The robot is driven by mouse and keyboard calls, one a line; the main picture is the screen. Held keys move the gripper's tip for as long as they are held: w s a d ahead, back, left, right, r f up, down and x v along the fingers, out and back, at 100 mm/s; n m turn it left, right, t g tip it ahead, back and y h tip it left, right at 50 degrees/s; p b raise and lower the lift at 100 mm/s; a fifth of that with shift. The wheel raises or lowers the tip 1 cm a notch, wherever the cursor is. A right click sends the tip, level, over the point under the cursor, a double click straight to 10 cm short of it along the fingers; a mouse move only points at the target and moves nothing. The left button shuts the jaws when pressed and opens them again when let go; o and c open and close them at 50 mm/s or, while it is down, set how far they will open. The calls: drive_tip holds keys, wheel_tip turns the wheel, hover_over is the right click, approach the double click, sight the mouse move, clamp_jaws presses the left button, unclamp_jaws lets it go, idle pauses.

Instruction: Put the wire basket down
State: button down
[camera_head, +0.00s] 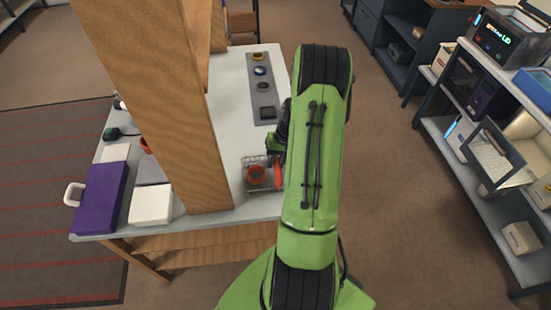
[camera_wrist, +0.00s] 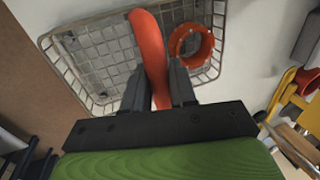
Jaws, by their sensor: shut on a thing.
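The wire basket (camera_head: 247,161) is near the front of the white table, beside the wooden post in the head view. In the wrist view the basket (camera_wrist: 100,55) fills the upper left, with its orange-red handle (camera_wrist: 148,45) between my fingers. My gripper (camera_wrist: 156,82) is shut on that handle. An orange ring (camera_wrist: 207,52) lies inside the basket; it also shows in the head view (camera_head: 256,176). My arm hides most of the gripper in the head view. I cannot tell whether the basket's bottom touches the table.
The white table (camera_head: 232,140) has bare room around the basket. A wooden post (camera_head: 165,110) stands close on the left. A grey mat (camera_head: 253,97) with several small parts lies farther back. A purple case (camera_head: 100,197) and a white box (camera_head: 151,204) sit left of the post.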

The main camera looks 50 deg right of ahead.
drive_tip(key=shift+f, duration=0.1)
drive_tip(key=c, duration=0.9)
unclamp_jaws()
